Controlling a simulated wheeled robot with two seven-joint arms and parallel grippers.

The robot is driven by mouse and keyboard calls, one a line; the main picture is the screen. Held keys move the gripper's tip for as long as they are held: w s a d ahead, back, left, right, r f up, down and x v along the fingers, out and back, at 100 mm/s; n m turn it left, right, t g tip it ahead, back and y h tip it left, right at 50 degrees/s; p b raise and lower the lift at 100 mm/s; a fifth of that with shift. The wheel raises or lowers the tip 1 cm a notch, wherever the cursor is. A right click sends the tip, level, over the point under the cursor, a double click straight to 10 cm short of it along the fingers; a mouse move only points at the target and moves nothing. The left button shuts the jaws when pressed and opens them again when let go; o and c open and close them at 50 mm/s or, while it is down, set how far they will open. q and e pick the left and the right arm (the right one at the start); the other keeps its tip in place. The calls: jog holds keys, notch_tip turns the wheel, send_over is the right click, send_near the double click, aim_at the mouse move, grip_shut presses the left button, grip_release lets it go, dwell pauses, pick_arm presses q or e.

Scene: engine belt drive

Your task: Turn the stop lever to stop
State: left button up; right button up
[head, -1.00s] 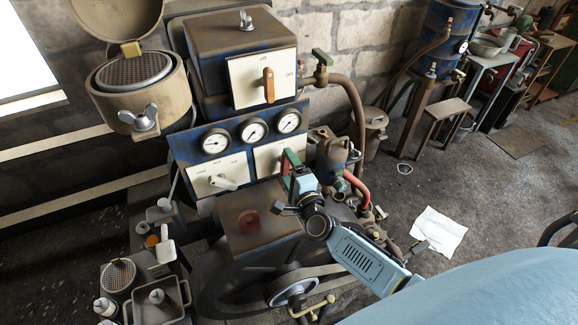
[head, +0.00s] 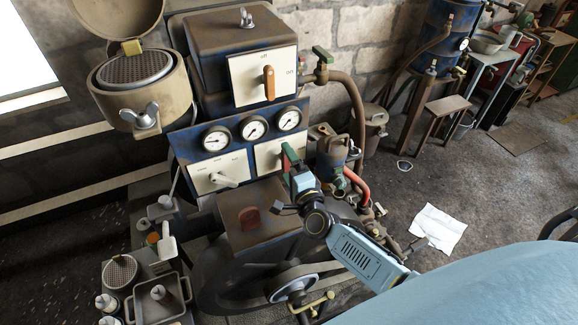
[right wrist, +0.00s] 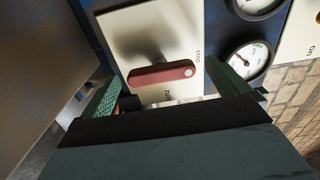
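The stop lever (right wrist: 160,74) is a red bar with a pale dot at its end, on a white plate (right wrist: 128,32) marked "stop" and "run". In the right wrist view it lies nearly level, its dotted end toward the right, between the two words. My right gripper (right wrist: 164,76) is open, with one green finger on each side of the lever and gaps showing between. In the head view the right gripper (head: 291,166) is in front of the plate (head: 267,156) and hides most of the lever. My left gripper is not in view.
Three gauges (head: 253,128) sit above the plate. Another white plate with a pale lever (head: 222,180) is to its left, and an orange lever (head: 268,83) is above. Below are a brown box (head: 250,222) and flywheel. Pipes and a red hose (head: 356,184) crowd the right.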

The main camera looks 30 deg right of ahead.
jog(key=s, duration=1.3)
jog(key=shift+s+a+b, duration=0.2)
jog(key=shift+a+b, duration=0.1)
jog(key=shift+a, duration=0.05)
dwell(1.2)
